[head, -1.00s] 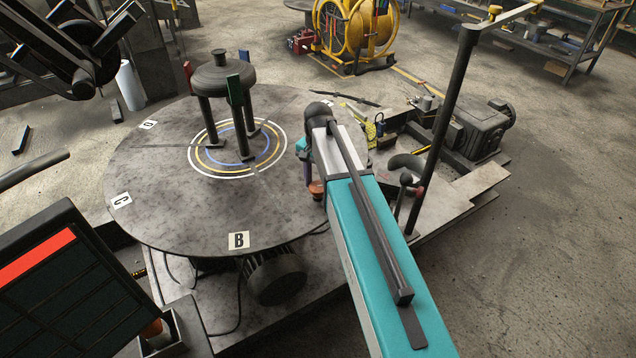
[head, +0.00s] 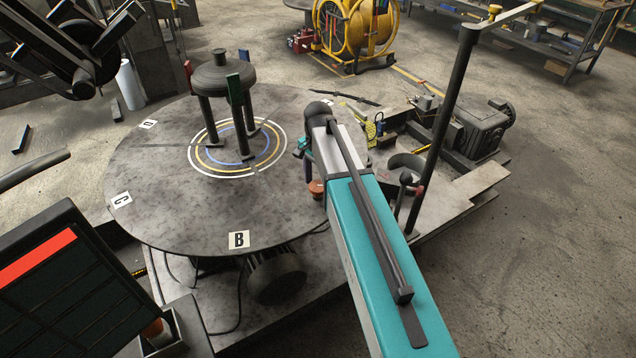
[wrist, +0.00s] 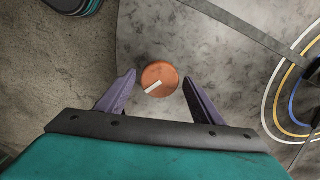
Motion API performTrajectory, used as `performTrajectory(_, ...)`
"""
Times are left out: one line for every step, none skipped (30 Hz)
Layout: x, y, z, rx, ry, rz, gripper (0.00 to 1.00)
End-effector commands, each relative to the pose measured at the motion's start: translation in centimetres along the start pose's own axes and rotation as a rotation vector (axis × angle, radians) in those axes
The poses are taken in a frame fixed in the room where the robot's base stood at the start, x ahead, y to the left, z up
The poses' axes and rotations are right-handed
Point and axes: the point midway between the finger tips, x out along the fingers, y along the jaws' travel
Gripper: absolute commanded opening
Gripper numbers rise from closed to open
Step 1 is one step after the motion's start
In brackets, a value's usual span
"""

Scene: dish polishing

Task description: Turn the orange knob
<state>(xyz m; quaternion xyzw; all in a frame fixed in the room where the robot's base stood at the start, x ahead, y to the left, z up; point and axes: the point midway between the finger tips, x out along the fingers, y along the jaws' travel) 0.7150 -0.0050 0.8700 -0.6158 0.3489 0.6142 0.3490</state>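The orange knob (wrist: 160,77) is round, with a pale bar across its top that slants up to the right in the wrist view. It stands on the grey round table near its edge, and part of it shows beside my arm in the head view (head: 317,189). My gripper (wrist: 157,82) is open, with one purple finger to the left of the knob and one to the right. A gap shows between the knob and each finger, and I cannot tell the height of the fingertips over it. In the head view my arm hides most of the gripper.
The round table (head: 170,215) carries letter labels and coloured rings, with a dark three-legged stand (head: 222,75) on them. A dark upright post (head: 444,130) stands right of my arm. A dark panel with a red stripe (head: 60,290) is at the lower left.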

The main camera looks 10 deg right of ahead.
Motion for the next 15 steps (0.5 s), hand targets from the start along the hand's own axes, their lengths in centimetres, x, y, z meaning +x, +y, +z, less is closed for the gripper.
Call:
performTrajectory(0.0,0.0,0.01,0.0,0.0,0.0,0.65)
performTrajectory(0.01,0.01,0.02,-0.001,-0.001,0.0,0.65)
performTrajectory(0.01,0.01,0.03,-0.001,-0.001,0.0,0.65)
performTrajectory(0.01,0.01,0.03,-0.001,-0.001,0.001,0.65)
performTrajectory(0.02,0.01,0.04,-0.001,-0.001,0.001,0.65)
performTrajectory(0.02,0.01,0.05,-0.001,-0.001,0.001,0.65)
performTrajectory(0.03,0.02,0.05,-0.001,-0.001,0.001,0.65)
performTrajectory(0.02,0.02,0.06,-0.001,-0.001,0.001,0.65)
performTrajectory(0.02,0.01,0.06,-0.001,-0.001,0.001,0.65)
performTrajectory(0.0,0.01,0.06,-0.001,-0.002,0.001,0.65)
performTrajectory(-0.03,0.01,0.06,-0.002,-0.002,0.001,0.65)
performTrajectory(-0.11,0.0,0.06,-0.002,-0.001,0.001,0.65)
performTrajectory(-0.18,0.0,0.06,-0.002,-0.001,0.0,0.65)
performTrajectory(-0.28,-0.01,0.06,-0.002,-0.001,0.0,0.65)
performTrajectory(-0.45,-0.02,0.06,-0.002,-0.001,0.0,0.65)
